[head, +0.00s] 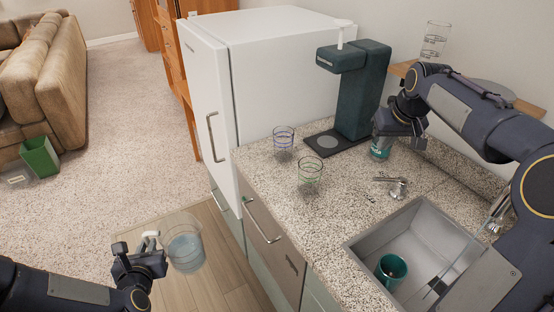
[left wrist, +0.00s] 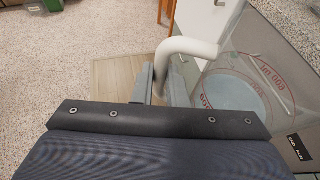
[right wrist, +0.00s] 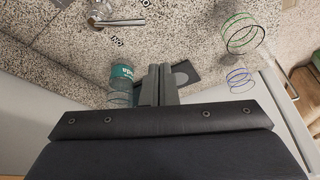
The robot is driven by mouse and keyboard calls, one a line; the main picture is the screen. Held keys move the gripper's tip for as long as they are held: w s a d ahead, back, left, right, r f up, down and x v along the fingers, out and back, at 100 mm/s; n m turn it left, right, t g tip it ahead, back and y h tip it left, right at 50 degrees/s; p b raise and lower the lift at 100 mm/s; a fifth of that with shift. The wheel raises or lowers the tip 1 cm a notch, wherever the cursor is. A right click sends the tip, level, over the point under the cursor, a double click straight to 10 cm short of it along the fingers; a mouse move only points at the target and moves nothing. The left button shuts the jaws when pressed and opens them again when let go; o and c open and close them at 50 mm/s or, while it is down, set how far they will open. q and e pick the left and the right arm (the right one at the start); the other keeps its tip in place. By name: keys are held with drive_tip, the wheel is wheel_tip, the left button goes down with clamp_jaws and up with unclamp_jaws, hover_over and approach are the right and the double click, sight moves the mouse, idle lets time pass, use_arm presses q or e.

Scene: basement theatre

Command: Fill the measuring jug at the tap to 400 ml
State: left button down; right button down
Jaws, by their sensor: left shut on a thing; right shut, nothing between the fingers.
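The clear measuring jug (head: 185,250) is held by its white handle (left wrist: 188,48) in my left gripper (head: 146,250), out over the wooden floor left of the counter. Pale blue water shows inside it. Red marks with "600 ml" show on its wall in the left wrist view (left wrist: 262,72); I cannot read the level exactly. The tap (head: 397,187) is a chrome spout at the sink's back edge, with no jug under it. My right gripper (head: 395,140) is shut and empty above the counter, close to a teal labelled container (head: 380,150), also in the right wrist view (right wrist: 121,78).
The sink (head: 418,235) holds a teal cup (head: 391,268). Two clear ringed glasses, one purple-ringed (head: 284,137) and one green-ringed (head: 310,174), stand on the speckled counter (head: 345,205). A dark green dispenser (head: 362,90) and white fridge (head: 270,70) stand behind. A shelf glass (head: 434,40) is upper right.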

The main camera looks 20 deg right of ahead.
hover_over(389, 180)
drive_tip(key=w+a, duration=0.2)
drive_tip(key=w, duration=0.1)
wheel_tip(389, 180, down, 3)
drive_tip(key=shift+g, duration=0.3)
drive_tip(key=shift+s+d+f+p, duration=0.1)
drive_tip(key=shift+f+p, duration=0.15)
drive_tip(key=shift+f, duration=1.5)
drive_tip(key=shift+s+a+f+p, duration=0.1)
drive_tip(key=shift+f+p, duration=0.15)
drive_tip(key=shift+f, duration=1.45)
drive_tip(key=shift+s+d+f+p, duration=0.1)
drive_tip(key=shift+f+p, duration=0.15)
drive_tip(key=shift+f, duration=1.5)
